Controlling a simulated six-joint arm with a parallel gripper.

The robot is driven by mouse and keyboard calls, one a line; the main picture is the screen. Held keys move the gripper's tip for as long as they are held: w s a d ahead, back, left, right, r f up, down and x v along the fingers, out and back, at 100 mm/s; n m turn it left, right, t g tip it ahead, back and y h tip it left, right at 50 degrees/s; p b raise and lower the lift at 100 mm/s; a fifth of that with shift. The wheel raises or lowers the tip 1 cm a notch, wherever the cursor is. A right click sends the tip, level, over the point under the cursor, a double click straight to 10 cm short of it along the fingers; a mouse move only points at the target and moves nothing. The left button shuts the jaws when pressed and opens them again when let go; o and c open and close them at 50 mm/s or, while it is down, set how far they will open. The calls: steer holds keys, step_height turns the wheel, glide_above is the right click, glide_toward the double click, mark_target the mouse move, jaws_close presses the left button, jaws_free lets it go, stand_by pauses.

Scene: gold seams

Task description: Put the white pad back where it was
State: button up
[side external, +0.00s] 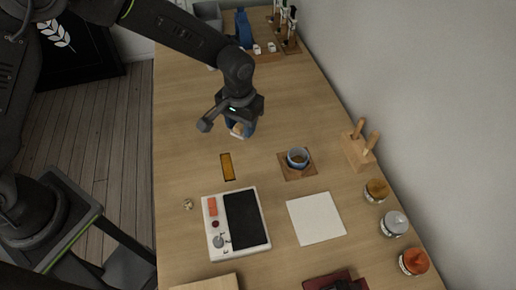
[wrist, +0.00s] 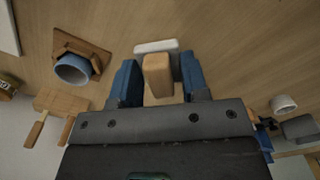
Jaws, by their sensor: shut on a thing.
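The white pad (wrist: 156,46) shows in the wrist view as a pale strip at the far end of a wooden handle (wrist: 158,76). My gripper (wrist: 158,84) has blue fingers on both sides of this handle and is shut on it. In the side view, my gripper (side external: 240,124) holds the wood and white piece (side external: 237,132) over the upper middle of the table. The fingers partly hide it there. I cannot tell its exact height above the wood.
An amber strip (side external: 227,167) lies below my gripper. A blue cup (side external: 298,157) stands on a brown square (side external: 284,172). Nearer are a white tray with a dark panel (side external: 262,244) and a white sheet (side external: 316,218). A wooden peg stand (side external: 357,152) and several jars (side external: 395,223) line the right edge.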

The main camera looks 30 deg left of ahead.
glide_above(258, 156)
step_height(258, 156, down, 3)
steer(key=shift+r, duration=0.1)
steer(key=shift+f, duration=2.05)
steer(key=shift+f, duration=0.15)
steer(key=o, duration=0.9)
step_height(258, 156, up, 12)
steer(key=shift+r, duration=0.2)
